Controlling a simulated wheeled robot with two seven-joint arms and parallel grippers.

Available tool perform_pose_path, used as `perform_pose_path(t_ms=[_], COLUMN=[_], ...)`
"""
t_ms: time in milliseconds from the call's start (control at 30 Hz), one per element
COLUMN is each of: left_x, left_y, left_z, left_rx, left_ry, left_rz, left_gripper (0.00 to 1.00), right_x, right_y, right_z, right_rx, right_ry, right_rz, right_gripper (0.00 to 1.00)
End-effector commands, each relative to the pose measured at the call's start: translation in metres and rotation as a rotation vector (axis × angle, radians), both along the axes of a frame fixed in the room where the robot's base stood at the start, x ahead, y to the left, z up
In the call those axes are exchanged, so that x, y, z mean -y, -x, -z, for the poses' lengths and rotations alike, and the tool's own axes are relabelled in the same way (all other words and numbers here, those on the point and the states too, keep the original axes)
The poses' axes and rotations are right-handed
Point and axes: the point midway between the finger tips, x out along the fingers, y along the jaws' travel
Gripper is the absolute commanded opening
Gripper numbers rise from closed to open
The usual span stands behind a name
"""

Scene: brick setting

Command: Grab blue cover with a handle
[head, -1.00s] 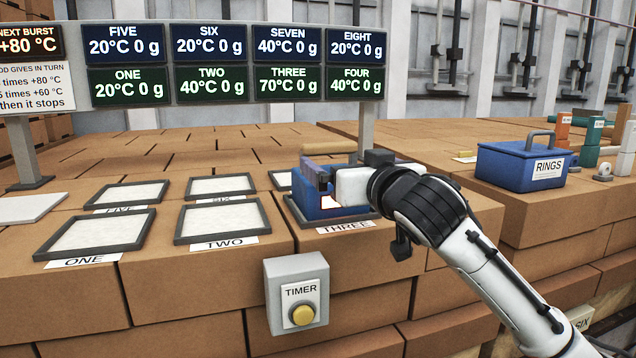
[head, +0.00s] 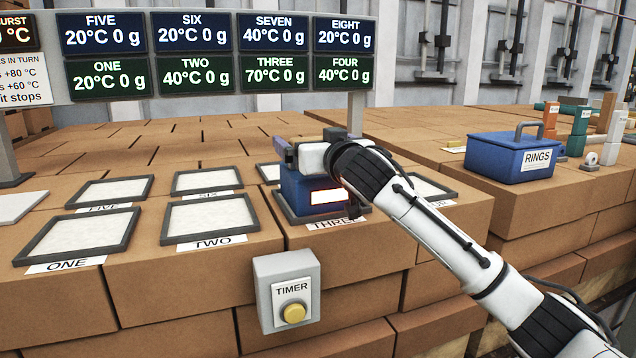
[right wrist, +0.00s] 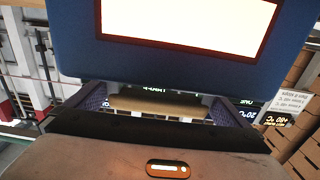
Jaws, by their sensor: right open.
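The blue cover (head: 293,192) stands on the pad labelled THREE, with a bright glowing window in its front. It also fills the top of the right wrist view (right wrist: 75,45). My right gripper (head: 308,144) is at the top of the cover, its arm coming in from the right. In the right wrist view, the tan bar handle (right wrist: 160,103) lies across the space between the two spread fingers (right wrist: 158,106). The gripper is open and not closed on the handle. In the head view, the gripper hides the handle. My left gripper is not in view.
A blue box labelled RINGS (head: 505,160) with a grey handle stands at the right. Framed white pads (head: 208,216) lie left of the cover. A timer box (head: 287,290) with a yellow button is on the front face. A display board (head: 215,55) stands behind.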

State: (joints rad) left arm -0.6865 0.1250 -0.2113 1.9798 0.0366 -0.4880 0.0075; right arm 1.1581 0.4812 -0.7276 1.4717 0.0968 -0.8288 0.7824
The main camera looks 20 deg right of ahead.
Motion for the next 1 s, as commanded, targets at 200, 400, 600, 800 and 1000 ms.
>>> perform_pose_path(t_ms=[200,400,600,800,1000], left_x=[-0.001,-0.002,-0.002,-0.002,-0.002], left_y=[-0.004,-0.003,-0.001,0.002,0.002], left_z=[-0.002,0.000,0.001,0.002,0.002], left_rx=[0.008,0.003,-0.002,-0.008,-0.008], left_ry=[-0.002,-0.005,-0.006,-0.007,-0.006], left_rz=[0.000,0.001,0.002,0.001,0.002], left_gripper=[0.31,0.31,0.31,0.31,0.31], right_x=[0.000,0.000,0.000,0.000,0.000], right_y=[-0.004,-0.004,-0.004,-0.002,-0.002], right_z=[0.000,0.000,0.000,-0.010,-0.013], right_rx=[0.001,0.000,0.000,0.018,0.018], right_ry=[0.000,0.000,0.000,-0.002,-0.003], right_rz=[0.000,0.000,0.001,-0.002,-0.002], right_gripper=[1.00,0.81,0.48,0.30,0.30])
